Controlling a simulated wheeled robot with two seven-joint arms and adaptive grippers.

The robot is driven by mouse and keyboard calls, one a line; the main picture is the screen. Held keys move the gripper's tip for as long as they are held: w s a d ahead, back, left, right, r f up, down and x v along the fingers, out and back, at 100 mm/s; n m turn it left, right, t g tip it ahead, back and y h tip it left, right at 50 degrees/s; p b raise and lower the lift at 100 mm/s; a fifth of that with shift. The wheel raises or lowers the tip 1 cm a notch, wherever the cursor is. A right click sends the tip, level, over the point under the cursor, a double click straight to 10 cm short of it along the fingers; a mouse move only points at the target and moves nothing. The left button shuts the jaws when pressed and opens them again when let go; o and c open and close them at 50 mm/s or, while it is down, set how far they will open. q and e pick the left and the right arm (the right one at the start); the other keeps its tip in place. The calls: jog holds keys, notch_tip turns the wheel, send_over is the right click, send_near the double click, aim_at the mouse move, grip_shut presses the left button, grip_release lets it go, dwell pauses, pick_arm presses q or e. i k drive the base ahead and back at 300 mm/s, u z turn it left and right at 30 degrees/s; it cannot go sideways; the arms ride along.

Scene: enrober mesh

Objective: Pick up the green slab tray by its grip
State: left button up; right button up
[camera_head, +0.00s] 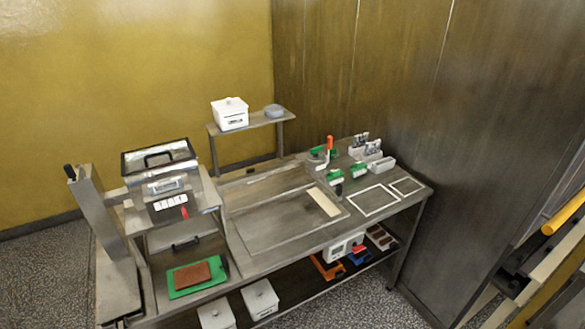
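Neither of my grippers is in view, and nothing touches the tray.
A dark bar handle (186,243) sits just behind the tray. White lidded boxes (260,299) stand below to the right. A grey upright column (103,245) rises at the left. The bench's flat mesh area (275,215) is mostly clear. Green-handled tools (334,176) stand at the back right.

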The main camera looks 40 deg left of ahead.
aim_at(197, 276)
jog(key=u, duration=1.2)
jog(key=i, duration=1.55)
jog(key=u, duration=1.85)
jog(key=k, duration=0.25)
jog(key=u, duration=0.1)
